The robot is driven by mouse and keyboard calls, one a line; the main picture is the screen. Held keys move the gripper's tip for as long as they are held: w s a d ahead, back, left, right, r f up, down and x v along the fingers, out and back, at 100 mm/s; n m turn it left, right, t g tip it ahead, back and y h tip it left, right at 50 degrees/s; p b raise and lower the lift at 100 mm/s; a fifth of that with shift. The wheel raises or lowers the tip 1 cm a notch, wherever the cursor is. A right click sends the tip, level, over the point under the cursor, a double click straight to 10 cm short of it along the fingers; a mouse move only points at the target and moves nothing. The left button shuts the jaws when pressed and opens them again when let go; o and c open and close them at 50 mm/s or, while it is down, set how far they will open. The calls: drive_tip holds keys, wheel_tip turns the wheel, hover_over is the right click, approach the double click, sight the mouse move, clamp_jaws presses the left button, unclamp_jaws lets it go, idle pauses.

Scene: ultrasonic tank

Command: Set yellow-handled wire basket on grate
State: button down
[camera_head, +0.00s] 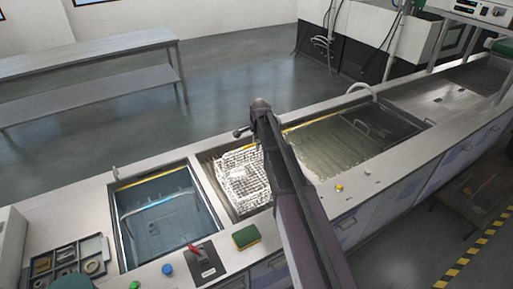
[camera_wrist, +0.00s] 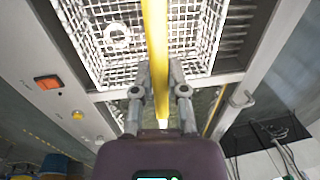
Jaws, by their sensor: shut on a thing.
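The wire basket (camera_head: 243,182) is a pale mesh box at the middle bay of the bench, left of my arm. In the wrist view the basket (camera_wrist: 90,45) fills the top, with a pale ring-shaped part (camera_wrist: 118,37) in it. Its yellow handle (camera_wrist: 154,30) runs down between my fingers. My gripper (camera_wrist: 159,78) is shut on this handle; in the head view my arm hides the fingers. I cannot tell whether the basket hangs or rests on something.
A blue-water tank (camera_head: 160,222) lies left of the basket, a murky tank (camera_head: 345,140) right of it. A parts tray (camera_head: 45,262), a red switch (camera_head: 193,248) and a green-and-yellow sponge (camera_head: 246,236) line the front left.

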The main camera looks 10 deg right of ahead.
drive_tip(key=shift+f, duration=0.1)
idle(0.3)
drive_tip(key=c, duration=0.7)
unclamp_jaws()
drive_tip(key=shift+r, duration=0.2)
drive_tip(key=r+p, duration=0.4)
drive_tip(key=s+r+p, duration=0.1)
drive_tip(key=r+p, duration=0.2)
drive_tip(key=p, duration=0.1)
drive_tip(key=r+p, duration=0.4)
drive_tip(key=shift+s+d+r, duration=0.2)
drive_tip(key=shift+s+r, duration=0.1)
drive_tip(key=shift+s, duration=0.05)
drive_tip(key=shift+s, duration=0.1)
drive_tip(key=s+n, duration=0.4)
drive_tip(key=s, duration=0.5)
drive_tip(key=s+n+g, duration=0.1)
drive_tip(key=s+n, duration=0.4)
drive_tip(key=s, duration=0.4)
drive_tip(key=s+a+n, duration=0.1)
drive_tip(key=s+n, duration=0.4)
drive_tip(key=s, duration=0.4)
drive_tip(key=shift+s+f+g, duration=0.1)
drive_tip(key=shift+s+g, duration=0.1)
drive_tip(key=shift+g, duration=0.1)
